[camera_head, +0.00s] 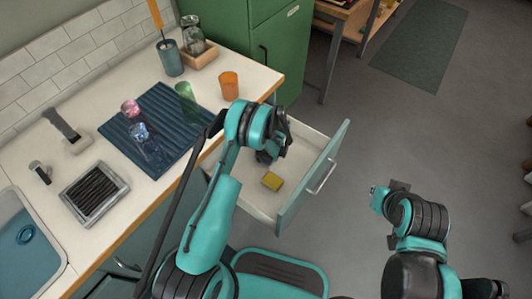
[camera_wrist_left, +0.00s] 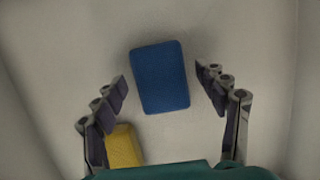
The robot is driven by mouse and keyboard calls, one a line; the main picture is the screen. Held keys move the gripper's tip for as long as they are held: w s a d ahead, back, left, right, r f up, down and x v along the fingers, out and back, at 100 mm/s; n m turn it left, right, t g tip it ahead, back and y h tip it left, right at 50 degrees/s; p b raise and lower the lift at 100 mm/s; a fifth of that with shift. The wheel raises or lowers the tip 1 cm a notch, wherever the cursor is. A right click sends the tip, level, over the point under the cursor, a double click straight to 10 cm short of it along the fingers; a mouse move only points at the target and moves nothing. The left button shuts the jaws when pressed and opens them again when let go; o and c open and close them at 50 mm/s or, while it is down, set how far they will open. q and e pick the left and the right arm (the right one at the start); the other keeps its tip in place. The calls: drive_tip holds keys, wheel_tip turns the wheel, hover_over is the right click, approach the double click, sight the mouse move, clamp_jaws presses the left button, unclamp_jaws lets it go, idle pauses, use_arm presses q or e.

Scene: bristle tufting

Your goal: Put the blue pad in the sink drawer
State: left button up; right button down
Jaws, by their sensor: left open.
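The sink drawer (camera_head: 313,178) is pulled open below the counter, with a pale interior and a teal front. In the left wrist view, the blue pad (camera_wrist_left: 160,77) lies flat on the drawer's pale floor. My left gripper (camera_wrist_left: 164,88) is over it, open, with a finger on each side and visible gaps between the fingers and the pad. In the head view the left gripper (camera_head: 265,157) reaches down into the drawer and mostly hides the pad. My right gripper (camera_head: 380,199) is away to the right over the floor; its jaws are unclear.
A yellow pad (camera_head: 272,181) lies in the drawer, close to a left finger; it also shows in the wrist view (camera_wrist_left: 122,147). The counter holds a ribbed blue mat (camera_head: 160,125) with glasses, an orange cup (camera_head: 228,85) and a sink (camera_head: 25,262). A green cabinet (camera_head: 235,30) stands behind.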

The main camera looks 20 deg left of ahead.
use_arm(q)
drive_tip(key=s+d+r+n+t+p, duration=0.1)
drive_tip(key=s+r+n, duration=0.2)
drive_tip(key=r, duration=0.9)
drive_tip(key=s+r+n+t+h+p, duration=0.1)
drive_tip(key=s+r+n+p, duration=0.2)
drive_tip(key=r, duration=1)
drive_tip(key=s+d+r+n+t, duration=0.1)
drive_tip(key=s+r+n, duration=0.25)
drive_tip(key=r, duration=0.85)
drive_tip(key=s+r+n+t+h, duration=0.1)
drive_tip(key=s+r+n, duration=0.2)
drive_tip(key=s+n, duration=0.3)
drive_tip(key=s+r+n+t, duration=0.2)
drive_tip(key=s+r+n, duration=0.2)
drive_tip(key=s, duration=0.8)
drive_tip(key=shift+a+n+h, duration=0.15)
drive_tip(key=shift+n+h, duration=0.25)
drive_tip(key=shift+n, duration=0.85)
drive_tip(key=shift+s, duration=0.1)
